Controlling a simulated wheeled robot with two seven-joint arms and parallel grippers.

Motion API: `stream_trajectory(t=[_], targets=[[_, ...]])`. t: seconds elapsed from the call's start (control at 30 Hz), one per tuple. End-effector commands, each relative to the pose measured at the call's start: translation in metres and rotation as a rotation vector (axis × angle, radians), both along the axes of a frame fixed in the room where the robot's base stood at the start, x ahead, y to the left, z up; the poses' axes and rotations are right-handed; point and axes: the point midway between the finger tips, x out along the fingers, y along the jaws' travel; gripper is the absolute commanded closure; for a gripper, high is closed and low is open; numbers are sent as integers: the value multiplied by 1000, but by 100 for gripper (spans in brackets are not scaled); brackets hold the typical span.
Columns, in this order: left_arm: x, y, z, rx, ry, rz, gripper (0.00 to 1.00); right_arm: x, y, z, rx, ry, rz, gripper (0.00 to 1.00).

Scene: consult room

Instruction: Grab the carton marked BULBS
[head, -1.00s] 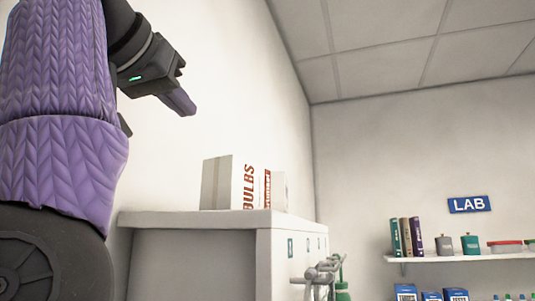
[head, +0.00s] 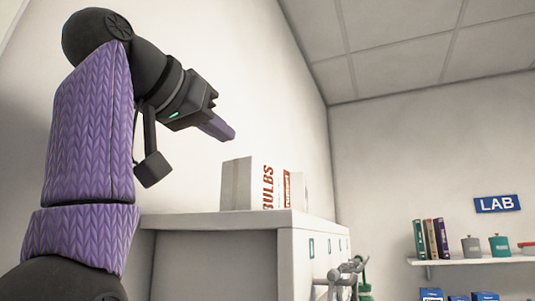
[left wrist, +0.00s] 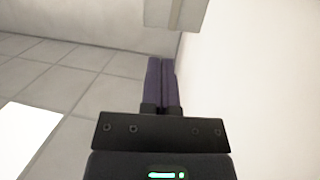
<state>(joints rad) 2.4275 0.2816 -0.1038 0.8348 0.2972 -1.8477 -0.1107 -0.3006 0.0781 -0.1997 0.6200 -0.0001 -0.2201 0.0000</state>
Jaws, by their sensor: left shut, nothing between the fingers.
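The carton marked BULBS (head: 255,185) stands upright on top of a pale cabinet (head: 215,221) in the head view. It is pale, with red lettering on its right-hand face. My left gripper (head: 227,134) comes in from the upper left, its purple fingers shut and empty. In the picture it is above and slightly left of the carton, apart from it. The shut fingers also show in the left wrist view (left wrist: 161,85). A pale block (left wrist: 175,12) is cut off at the top there; I cannot tell what it is. My right gripper is not in view.
A second pale carton with red print (head: 298,187) stands just right of the BULBS carton. A wall rises behind the cabinet. Grey metal fittings (head: 345,272) show before the cabinet's front. A shelf (head: 460,260) with books and canisters is at the right, below a LAB sign (head: 497,204).

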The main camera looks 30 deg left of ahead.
Motion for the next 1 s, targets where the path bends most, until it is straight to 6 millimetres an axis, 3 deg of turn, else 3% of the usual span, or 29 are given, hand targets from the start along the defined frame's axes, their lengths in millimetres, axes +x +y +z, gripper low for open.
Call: stream_trajectory(t=[0.2, 0.37, 0.57, 1.0], targets=[[49, -3, 4, 0, 3, -1, 100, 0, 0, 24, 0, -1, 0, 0], [78, -4, 4, 0, 2, -1, 100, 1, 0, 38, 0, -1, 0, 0], [77, -4, -16, 1, -1, 0, 100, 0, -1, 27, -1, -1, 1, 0], [76, -4, -19, 1, 11, 0, 100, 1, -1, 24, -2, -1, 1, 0]])
